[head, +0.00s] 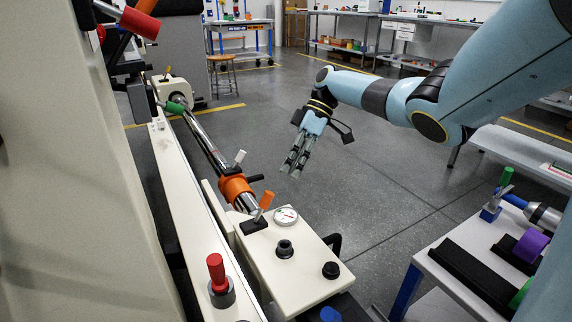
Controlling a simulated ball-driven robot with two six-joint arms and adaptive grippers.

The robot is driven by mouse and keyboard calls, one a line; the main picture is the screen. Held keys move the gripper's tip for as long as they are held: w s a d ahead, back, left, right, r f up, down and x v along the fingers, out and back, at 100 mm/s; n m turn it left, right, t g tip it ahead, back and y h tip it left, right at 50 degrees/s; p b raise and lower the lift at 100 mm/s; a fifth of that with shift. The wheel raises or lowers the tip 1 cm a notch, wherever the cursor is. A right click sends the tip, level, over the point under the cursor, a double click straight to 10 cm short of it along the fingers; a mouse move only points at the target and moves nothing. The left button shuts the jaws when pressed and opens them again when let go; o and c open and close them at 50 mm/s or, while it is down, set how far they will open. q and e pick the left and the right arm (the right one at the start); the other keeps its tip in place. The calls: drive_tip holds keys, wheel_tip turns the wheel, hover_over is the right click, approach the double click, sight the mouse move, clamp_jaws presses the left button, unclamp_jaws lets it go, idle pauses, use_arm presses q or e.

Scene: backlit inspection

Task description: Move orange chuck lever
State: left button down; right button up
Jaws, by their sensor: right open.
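A small orange lever (266,201) stands tilted on a black base on the cream machine housing (305,270), beside a round dial gauge (286,215). An orange collar (236,187) sits around the steel bar just behind it. I cannot tell for certain which of these orange parts is the chuck lever. My right gripper (292,173) is open and empty, its fingers pointing down over the floor, beyond and apart from the housing. My left gripper is not in view.
A red-topped knob (217,271) stands on the long cream rail at left. A white side table (440,275) with black blocks and a purple part (530,245) is at lower right. Grey floor (370,185) between them is clear. Workbenches and a stool stand at the back.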

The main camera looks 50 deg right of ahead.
drive_tip(key=shift+s+d+r, duration=0.15)
drive_tip(key=shift+d+r, duration=0.2)
drive_tip(key=shift+r, duration=0.3)
idle(0.4)
